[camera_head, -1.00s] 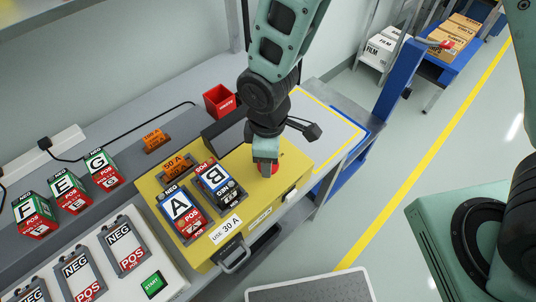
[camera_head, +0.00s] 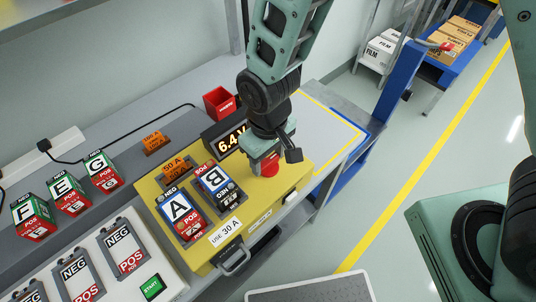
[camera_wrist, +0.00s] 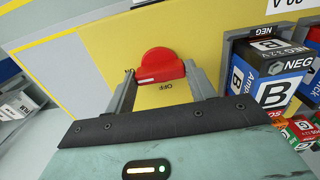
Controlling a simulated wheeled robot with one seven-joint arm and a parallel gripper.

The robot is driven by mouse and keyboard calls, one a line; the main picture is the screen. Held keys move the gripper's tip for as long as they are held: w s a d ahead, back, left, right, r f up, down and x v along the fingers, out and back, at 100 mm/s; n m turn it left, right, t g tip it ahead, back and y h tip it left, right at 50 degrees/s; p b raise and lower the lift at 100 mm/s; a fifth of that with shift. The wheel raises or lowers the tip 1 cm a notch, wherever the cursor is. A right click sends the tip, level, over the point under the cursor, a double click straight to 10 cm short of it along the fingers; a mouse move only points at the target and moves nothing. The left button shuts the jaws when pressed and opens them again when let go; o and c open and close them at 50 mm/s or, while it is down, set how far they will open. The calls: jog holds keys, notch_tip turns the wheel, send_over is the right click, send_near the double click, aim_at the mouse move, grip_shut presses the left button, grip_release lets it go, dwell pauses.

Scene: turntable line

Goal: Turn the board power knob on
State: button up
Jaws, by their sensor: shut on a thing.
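The red power knob (camera_head: 270,170) is on the top of the yellow board (camera_head: 205,262), near its right end. In the wrist view the knob (camera_wrist: 160,65) sits between the two fingers of my gripper (camera_wrist: 160,84), which are shut on its sides.
Battery blocks A (camera_head: 181,213) and B (camera_head: 219,184) sit in the board left of the gripper. Blocks F, E and G stand further left. A red bin (camera_head: 219,103) is behind. A yellow-edged mat (camera_head: 330,125) lies clear at the right.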

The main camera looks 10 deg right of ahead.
aim_at(268, 160)
dwell(0.3)
jog(key=o, duration=1)
notch_tip(268, 160, up, 18)
jog(key=shift+f+b, duration=0.25)
jog(key=shift+b, duration=0.4)
jog(key=shift+n+y, duration=0.3)
jog(key=shift+n, duration=0.1)
jog(key=s+d, duration=0.2)
jog(key=s, duration=0.1)
jog(key=s+d, duration=0.3)
jog(key=s, duration=0.1)
jog(key=s+d, duration=0.3)
jog(key=s, duration=0.1)
jog(key=shift+s+d+f, duration=0.15)
jog(key=shift+s+f, duration=0.05)
jog(key=shift+f, duration=0.2)
